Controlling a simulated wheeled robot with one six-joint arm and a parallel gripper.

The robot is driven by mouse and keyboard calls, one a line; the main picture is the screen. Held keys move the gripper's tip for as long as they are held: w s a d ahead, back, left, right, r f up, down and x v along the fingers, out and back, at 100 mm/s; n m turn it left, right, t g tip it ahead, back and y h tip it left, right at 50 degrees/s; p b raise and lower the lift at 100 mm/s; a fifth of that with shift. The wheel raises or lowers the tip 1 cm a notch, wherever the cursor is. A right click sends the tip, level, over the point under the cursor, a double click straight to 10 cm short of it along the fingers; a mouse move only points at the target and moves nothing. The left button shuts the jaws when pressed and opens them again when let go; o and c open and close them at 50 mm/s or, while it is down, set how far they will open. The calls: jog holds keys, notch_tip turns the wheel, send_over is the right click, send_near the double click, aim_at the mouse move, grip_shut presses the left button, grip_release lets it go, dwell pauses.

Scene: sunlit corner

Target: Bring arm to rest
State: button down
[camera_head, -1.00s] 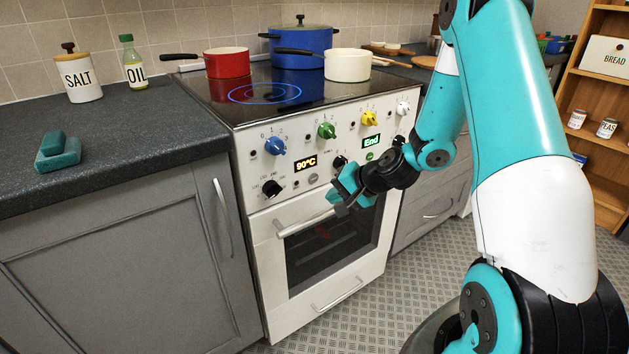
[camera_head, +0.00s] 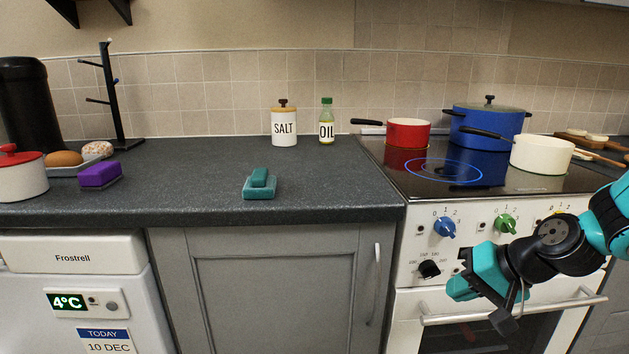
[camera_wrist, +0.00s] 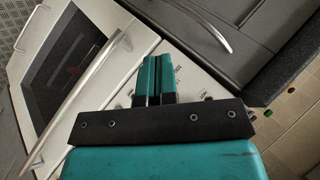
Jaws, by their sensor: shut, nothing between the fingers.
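My gripper (camera_head: 462,288) is in front of the stove's control panel in the head view, at the lower right, with the arm coming in from the right edge. In the wrist view, its two teal fingers (camera_wrist: 154,75) lie side by side, shut and empty. The fingers appear apart from the stove front. The stove (camera_head: 408,255) has a blue knob (camera_head: 445,227), a green knob (camera_head: 505,223) and an oven door handle (camera_head: 515,310) close below the gripper. The oven handle (camera_wrist: 88,88) also shows at the left of the wrist view.
A red pan (camera_head: 408,133), a blue pot (camera_head: 487,128) and a white pan (camera_head: 542,155) stand on the hob.

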jog(key=s+a+r+n+g+h+p, duration=0.1)
jog(key=s+a+r+n+g, duration=0.2)
jog(key=s+a+r+n, duration=0.55)
jog(key=s+a+r+n+g+h, duration=0.1)
jog(key=s+a+r+n+g, duration=0.2)
jog(key=s, duration=1)
notch_tip(320, 180, up, 18)
jog(key=p, duration=1.8)
jog(key=shift+w+d+m, duration=0.25)
jog(key=shift+m, duration=0.1)
jog(key=shift+f, duration=0.1)
